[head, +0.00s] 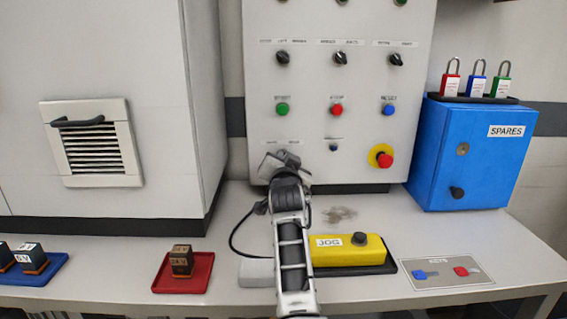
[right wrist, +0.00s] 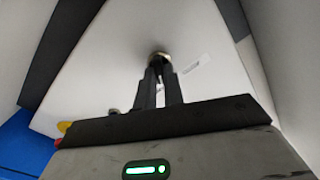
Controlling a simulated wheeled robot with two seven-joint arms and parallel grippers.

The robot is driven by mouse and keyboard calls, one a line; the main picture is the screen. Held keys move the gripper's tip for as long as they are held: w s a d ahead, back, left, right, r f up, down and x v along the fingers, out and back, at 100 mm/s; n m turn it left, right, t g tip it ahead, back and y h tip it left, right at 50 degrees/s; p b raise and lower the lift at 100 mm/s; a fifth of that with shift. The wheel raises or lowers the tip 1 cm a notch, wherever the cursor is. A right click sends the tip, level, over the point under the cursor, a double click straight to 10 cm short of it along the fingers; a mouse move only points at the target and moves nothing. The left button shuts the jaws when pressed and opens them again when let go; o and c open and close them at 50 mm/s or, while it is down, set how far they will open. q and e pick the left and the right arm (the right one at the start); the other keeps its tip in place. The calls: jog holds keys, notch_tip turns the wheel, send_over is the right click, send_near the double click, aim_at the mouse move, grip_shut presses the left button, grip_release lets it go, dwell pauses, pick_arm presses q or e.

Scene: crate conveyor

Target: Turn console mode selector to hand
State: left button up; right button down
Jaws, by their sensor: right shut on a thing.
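The console panel (head: 310,80) is an upright light-grey face with selectors, buttons and small labels. My right gripper (head: 282,162) reaches up to its lower left part, under two small labels. In the right wrist view, my right gripper's fingers (right wrist: 158,80) are shut on a small round knob with a pale metal ring (right wrist: 158,56), which I take to be the mode selector. The fingers hide most of the knob, so I cannot tell where it points. The label lettering is too small to read. My left gripper is not in view.
A red emergency button (head: 385,160) on a yellow disc sits right of my gripper. A yellow JOG box (head: 345,252) lies on the bench below, beside my right arm. A blue SPARES cabinet (head: 470,150) stands right. A red tray (head: 184,283) lies left.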

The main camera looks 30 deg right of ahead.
jog(key=m, duration=0.3)
jog(key=shift+f+p, duration=0.1)
jog(key=shift+p, duration=0.25)
dwell(0.3)
jog(key=c, duration=1.5)
grip_release()
